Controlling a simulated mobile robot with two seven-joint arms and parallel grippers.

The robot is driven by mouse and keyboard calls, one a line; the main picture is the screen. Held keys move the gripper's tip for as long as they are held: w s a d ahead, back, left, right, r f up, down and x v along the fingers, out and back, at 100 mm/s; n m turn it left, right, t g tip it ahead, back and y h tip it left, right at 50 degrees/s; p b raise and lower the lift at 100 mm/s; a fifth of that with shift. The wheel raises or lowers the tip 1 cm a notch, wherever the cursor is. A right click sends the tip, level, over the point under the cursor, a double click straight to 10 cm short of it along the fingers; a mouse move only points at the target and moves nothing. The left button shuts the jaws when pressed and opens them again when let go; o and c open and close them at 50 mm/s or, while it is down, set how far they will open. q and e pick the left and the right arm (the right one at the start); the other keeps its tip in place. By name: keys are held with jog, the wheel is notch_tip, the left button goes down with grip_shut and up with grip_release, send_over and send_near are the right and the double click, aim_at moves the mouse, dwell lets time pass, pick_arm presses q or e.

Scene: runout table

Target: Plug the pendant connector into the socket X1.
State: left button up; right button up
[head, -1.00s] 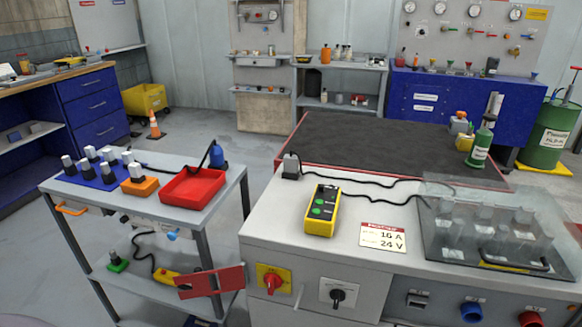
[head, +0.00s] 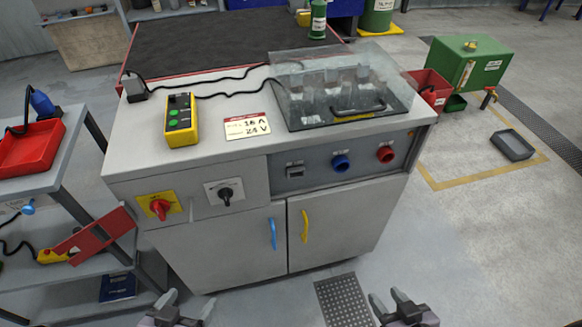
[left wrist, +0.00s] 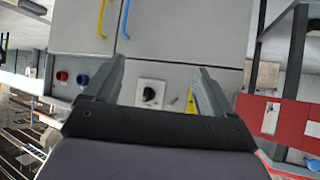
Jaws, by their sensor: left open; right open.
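A dark grey block-shaped connector (head: 135,90) with a black cable stands at the cabinet top's back left corner. A yellow pendant (head: 181,122) with green buttons lies to its right; a cable also leaves it toward the clear cover. I cannot trace which cable joins what. My left gripper (head: 187,302) and right gripper (head: 387,296) are open, empty and low before the cabinet.
A clear cover (head: 345,70) stands on the cabinet top (head: 225,90). A red rotary switch (head: 159,207) and a black one (head: 225,193) are on the front, above blue and yellow door handles. A trolley with a red tray (head: 32,148) stands left.

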dwell(0.4)
pick_arm(q)
jog(key=c, duration=0.8)
jog(key=shift+d, duration=0.1)
